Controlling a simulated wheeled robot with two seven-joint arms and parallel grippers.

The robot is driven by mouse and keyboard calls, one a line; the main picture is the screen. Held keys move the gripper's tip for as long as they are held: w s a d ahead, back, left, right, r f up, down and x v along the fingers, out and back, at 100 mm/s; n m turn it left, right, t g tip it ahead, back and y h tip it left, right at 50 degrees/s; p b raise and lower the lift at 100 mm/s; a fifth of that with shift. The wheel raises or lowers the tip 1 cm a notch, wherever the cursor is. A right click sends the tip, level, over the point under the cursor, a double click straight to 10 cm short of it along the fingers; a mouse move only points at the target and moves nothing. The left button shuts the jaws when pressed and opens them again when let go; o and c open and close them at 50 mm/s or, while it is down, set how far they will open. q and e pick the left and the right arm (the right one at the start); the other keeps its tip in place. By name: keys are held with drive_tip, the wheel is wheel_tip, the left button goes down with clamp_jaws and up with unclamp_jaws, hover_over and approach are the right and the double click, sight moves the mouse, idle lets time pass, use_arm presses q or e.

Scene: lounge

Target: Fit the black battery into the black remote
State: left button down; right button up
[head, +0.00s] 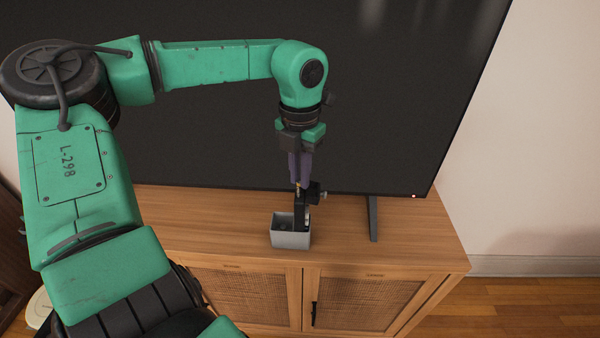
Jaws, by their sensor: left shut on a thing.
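My left gripper (299,184) points straight down in front of the television, above a small open grey box. It is shut on a small dark thing, mostly hidden by the fingers. A black upright piece (301,212) shows just below the fingertips, at the right side of the box, with its lower end at or behind the box's rim. At this size I cannot tell whether it is the black remote or the black battery. No second task object can be made out clearly. My right gripper is not in view.
The grey box (291,240) stands near the front edge of the wooden cabinet (420,250). A large dark television (400,90) rises close behind my gripper, with its stand leg (373,218) to the right.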

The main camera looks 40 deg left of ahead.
use_arm(q)
drive_tip(key=shift+f+b, duration=1)
drive_tip(key=shift+f, duration=0.2)
drive_tip(key=c, duration=0.8)
unclamp_jaws()
drive_tip(key=shift+o, duration=0.2)
drive_tip(key=shift+r+p, duration=2.25)
drive_tip(key=shift+r, duration=0.85)
drive_tip(key=shift+f, duration=0.1)
